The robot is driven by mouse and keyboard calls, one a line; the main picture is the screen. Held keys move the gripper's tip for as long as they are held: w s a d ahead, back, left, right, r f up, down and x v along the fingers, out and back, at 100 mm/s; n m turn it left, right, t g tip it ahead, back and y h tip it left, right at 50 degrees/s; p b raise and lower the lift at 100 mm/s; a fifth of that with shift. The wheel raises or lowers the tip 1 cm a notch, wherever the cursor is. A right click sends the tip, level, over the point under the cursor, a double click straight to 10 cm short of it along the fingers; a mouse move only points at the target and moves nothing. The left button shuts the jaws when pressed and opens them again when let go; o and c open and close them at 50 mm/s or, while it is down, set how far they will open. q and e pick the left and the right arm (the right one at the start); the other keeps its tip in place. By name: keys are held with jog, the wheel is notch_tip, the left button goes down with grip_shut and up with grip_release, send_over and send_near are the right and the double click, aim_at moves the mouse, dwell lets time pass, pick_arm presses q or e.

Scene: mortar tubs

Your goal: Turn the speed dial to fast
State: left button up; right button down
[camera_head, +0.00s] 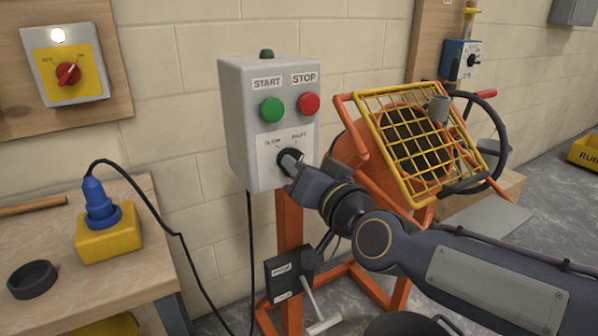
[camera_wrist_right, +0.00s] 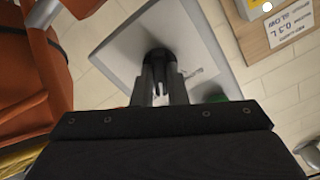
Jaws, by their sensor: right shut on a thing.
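The speed dial (camera_head: 288,158) is a black knob low on the front of the grey control box (camera_head: 240,130), under small lettering with SLOW at left and a word at right that looks like FAST. A green START button (camera_head: 272,109) and a red STOP button (camera_head: 309,104) sit above it. My right gripper (camera_head: 291,168) is at the dial, shut on it. In the right wrist view both fingers stand on either side of the black dial (camera_wrist_right: 158,58). The dial's pointer is hidden by the gripper. My left gripper is not in view.
An orange mixer with a yellow grid (camera_head: 405,135) and a black handwheel (camera_head: 497,130) stands right of the box. A wooden bench (camera_head: 50,240) at left holds a yellow block with a blue plug (camera_head: 101,205). A black cable hangs between bench and box.

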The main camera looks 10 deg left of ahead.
jog(key=shift+m, duration=0.5)
jog(key=c, duration=1.4)
grip_release()
jog(key=shift+c, duration=0.2)
jog(key=v, duration=0.7)
jog(key=shift+s+d, duration=0.25)
jog(key=shift+s, duration=0.05)
